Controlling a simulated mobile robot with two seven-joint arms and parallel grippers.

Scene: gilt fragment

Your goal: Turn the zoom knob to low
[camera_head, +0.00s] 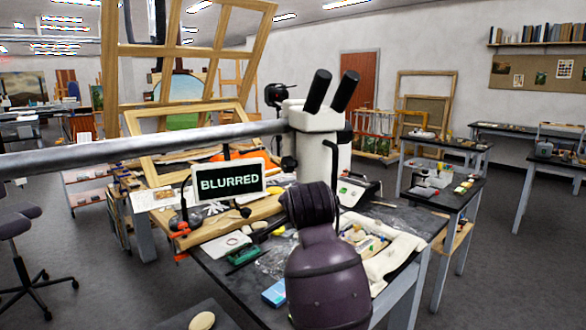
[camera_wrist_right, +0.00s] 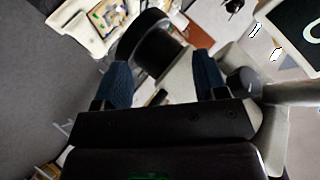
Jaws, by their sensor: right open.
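A white stereo microscope (camera_head: 322,135) with two black eyepieces hangs on a grey boom over the cluttered bench. A small screen (camera_head: 228,181) beside it reads "BLURRED". A dark knob (camera_wrist_right: 240,82) shows on the microscope's pale body, right of my fingers in the wrist view; I cannot tell whether it is the zoom knob. My right gripper (camera_wrist_right: 160,68) is open, its two blue-padded fingers apart near the microscope's black lower cylinder (camera_wrist_right: 148,45). I cannot tell whether they touch anything. In the head view my purple right arm hides its fingers. My left gripper is out of view.
The boom (camera_head: 140,147) crosses the left of the head view at microscope height. The bench holds tools, a blue box (camera_head: 274,293) and a pale cloth (camera_head: 398,252) with small items. Wooden frames (camera_head: 190,120) stand behind. Open floor lies right of the bench.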

